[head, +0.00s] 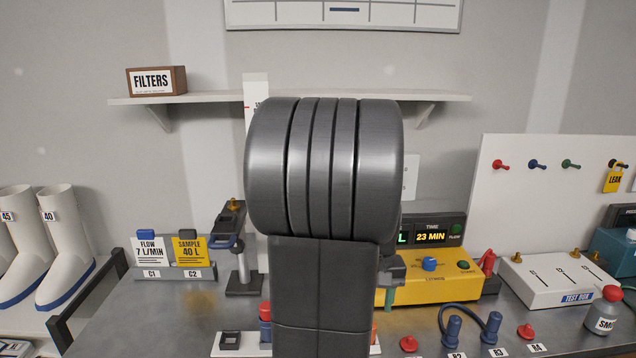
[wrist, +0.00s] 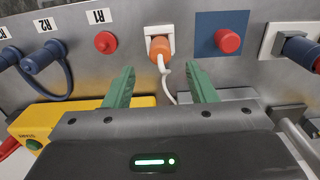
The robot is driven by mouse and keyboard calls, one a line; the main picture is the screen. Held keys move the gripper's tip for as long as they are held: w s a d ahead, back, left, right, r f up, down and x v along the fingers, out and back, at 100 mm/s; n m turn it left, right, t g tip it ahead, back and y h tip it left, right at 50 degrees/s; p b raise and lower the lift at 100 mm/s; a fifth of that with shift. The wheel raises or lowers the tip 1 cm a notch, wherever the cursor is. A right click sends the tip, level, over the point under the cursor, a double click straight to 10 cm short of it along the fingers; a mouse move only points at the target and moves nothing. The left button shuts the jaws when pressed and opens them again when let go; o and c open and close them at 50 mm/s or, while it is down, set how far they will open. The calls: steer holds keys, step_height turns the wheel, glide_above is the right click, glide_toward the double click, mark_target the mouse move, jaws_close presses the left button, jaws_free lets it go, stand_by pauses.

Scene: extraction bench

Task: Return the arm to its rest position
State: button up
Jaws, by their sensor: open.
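My arm (head: 325,165) rises in the middle of the head view and hides much of the bench behind it. In the wrist view my gripper (wrist: 160,68) is open, with its two green fingers apart and nothing held. An orange plug (wrist: 161,52) sits in a white socket beyond the gap between the fingertips, and a white cord (wrist: 177,85) runs from it. I cannot tell how far the fingers are from it. In the head view a green finger shows just right of the arm, in front of the yellow box.
The yellow box (head: 440,282) stands right of my arm, with a timer display (head: 432,236) behind. A test box (head: 560,283), a small bottle (head: 602,312), blue plugs (head: 453,331) and red caps (head: 525,331) are at right. Card holders (head: 175,272) stand left. A shelf (head: 220,98) is behind.

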step_height(320, 180, down, 7)
steer(key=shift+r, duration=0.3)
steer(key=shift+f, duration=0.15)
stand_by(0.3)
